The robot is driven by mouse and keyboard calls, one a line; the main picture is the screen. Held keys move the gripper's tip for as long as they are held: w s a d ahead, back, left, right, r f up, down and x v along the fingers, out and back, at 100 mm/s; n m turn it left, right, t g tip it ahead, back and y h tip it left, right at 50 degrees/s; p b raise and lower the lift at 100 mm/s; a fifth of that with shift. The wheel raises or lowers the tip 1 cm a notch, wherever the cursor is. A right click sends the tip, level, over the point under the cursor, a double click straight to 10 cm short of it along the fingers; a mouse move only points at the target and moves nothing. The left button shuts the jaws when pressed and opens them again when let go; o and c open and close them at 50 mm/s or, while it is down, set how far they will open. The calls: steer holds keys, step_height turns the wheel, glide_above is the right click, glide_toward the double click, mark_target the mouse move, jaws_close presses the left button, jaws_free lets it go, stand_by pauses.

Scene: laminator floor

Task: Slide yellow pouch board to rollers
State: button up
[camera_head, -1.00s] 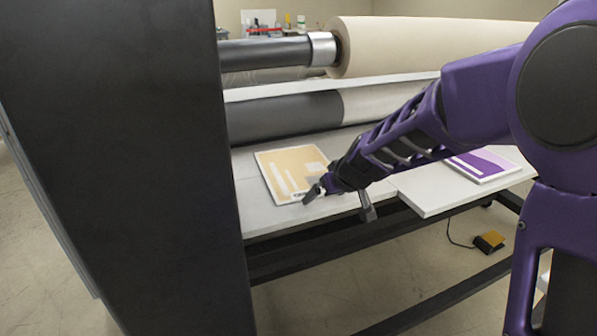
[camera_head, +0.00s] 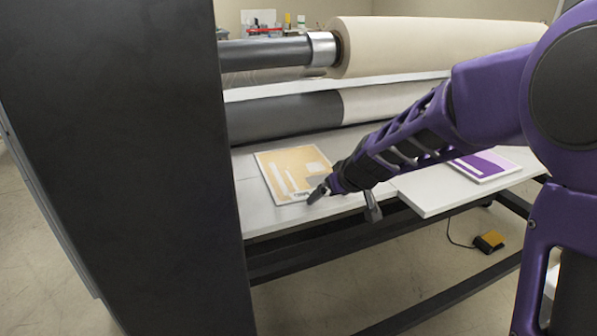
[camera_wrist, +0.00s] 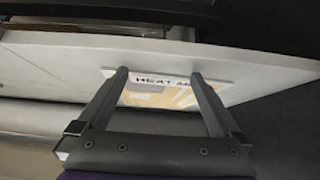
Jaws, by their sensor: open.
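The yellow pouch board (camera_head: 286,170) lies flat on the grey infeed table (camera_head: 257,205), its far edge a little short of the dark lower roller (camera_head: 285,117). It has white bars and a pale patch. My gripper (camera_head: 318,194) is at the board's near right corner. In the wrist view the two fingers of my gripper (camera_wrist: 160,75) are spread apart, with the near edge of the yellow pouch board (camera_wrist: 155,98) showing between them. That edge carries a white label reading "HEAT", partly cut off by a finger. I cannot tell whether the fingertips touch the board.
A large beige roll (camera_head: 430,45) is above the table. A dark machine side panel (camera_head: 110,150) stands at left. A yellow foot pedal (camera_head: 489,241) is on the floor.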

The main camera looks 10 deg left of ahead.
mark_target(314, 188)
steer(key=shift+w+d, duration=0.45)
steer(key=shift+d, duration=0.15)
steer(key=shift+w+a+p, duration=0.75)
steer(key=shift+w+a, duration=0.2)
steer(key=shift+w, duration=0.2)
steer(key=shift+s+d+b, duration=0.2)
steer(key=shift+b, duration=0.25)
stand_by(0.5)
steer(key=shift+s+a, duration=0.1)
steer(key=shift+a, duration=0.05)
steer(key=shift+s+a, duration=0.55)
steer(key=shift+a, duration=0.15)
steer(key=shift+w+a+p, duration=0.9)
steer(key=shift+w, duration=0.25)
stand_by(0.4)
steer(key=shift+s+d+b, duration=0.15)
steer(key=shift+b, duration=0.25)
